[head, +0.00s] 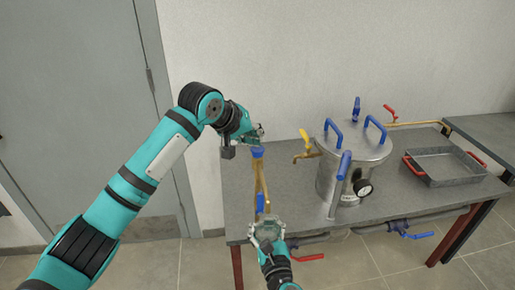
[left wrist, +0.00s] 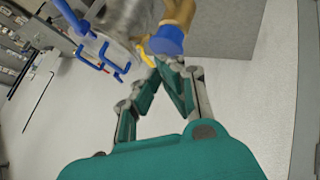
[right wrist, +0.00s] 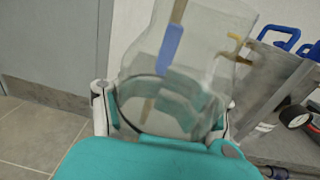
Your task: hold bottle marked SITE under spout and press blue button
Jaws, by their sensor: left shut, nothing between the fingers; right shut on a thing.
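My right gripper (head: 268,238) is shut on a clear bottle (head: 267,226), which also shows in the right wrist view (right wrist: 215,35). No SITE mark is legible on it. The bottle is low at the table's front edge, in front of a brass pipe (head: 264,180). A blue button (head: 257,152) tops this pipe and shows in the left wrist view (left wrist: 167,41). My left gripper (head: 260,135) is shut and empty, just above the blue button; contact is unclear.
A steel vessel (head: 345,185) with blue handles and a gauge stands right of the pipe. A yellow-handled tap (head: 304,140) sticks out on its left. A grey tray (head: 455,177) with red handles is at the right of the table. Valves hang under the front edge.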

